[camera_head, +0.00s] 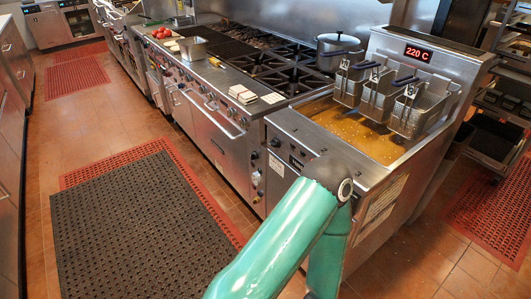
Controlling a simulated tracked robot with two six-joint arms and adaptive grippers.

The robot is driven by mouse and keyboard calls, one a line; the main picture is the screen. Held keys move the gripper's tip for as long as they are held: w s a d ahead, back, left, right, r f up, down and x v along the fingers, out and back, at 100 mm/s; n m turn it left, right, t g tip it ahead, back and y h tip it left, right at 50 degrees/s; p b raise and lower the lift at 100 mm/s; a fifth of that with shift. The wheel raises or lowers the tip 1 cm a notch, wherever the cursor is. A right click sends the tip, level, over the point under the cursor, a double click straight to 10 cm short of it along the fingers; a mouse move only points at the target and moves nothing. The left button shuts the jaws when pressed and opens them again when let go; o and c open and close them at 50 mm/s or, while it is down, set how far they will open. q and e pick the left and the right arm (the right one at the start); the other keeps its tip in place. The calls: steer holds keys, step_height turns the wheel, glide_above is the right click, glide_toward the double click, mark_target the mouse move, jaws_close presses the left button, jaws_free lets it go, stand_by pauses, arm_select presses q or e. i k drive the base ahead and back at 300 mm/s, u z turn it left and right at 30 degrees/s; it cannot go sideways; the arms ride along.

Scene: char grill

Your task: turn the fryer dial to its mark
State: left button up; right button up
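The fryer (377,203) stands at the right of the range, with a red display (417,53) reading 220 C. Its vat holds golden oil (370,140), and several wire baskets (378,97) hang at the back of it. A small dark round knob (276,142) shows on the fryer's front panel; I cannot tell whether it is the dial, and no mark can be made out. One of my teal arm links covers part of the fryer's front. Neither of my grippers shows.
A steel range (222,135) with burners runs to the left of the fryer, a pot (338,52) on it. A black mat (140,230) lies on the tiled floor before it. A rack (500,105) stands at the right.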

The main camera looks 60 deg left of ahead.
mark_target(274, 142)
steer(key=z, duration=1.35)
steer(key=i, duration=0.15)
steer(key=u, duration=2.75)
steer(key=k, duration=0.9)
steer(key=u, duration=0.4)
steer(key=i, duration=0.65)
steer(key=z, duration=0.05)
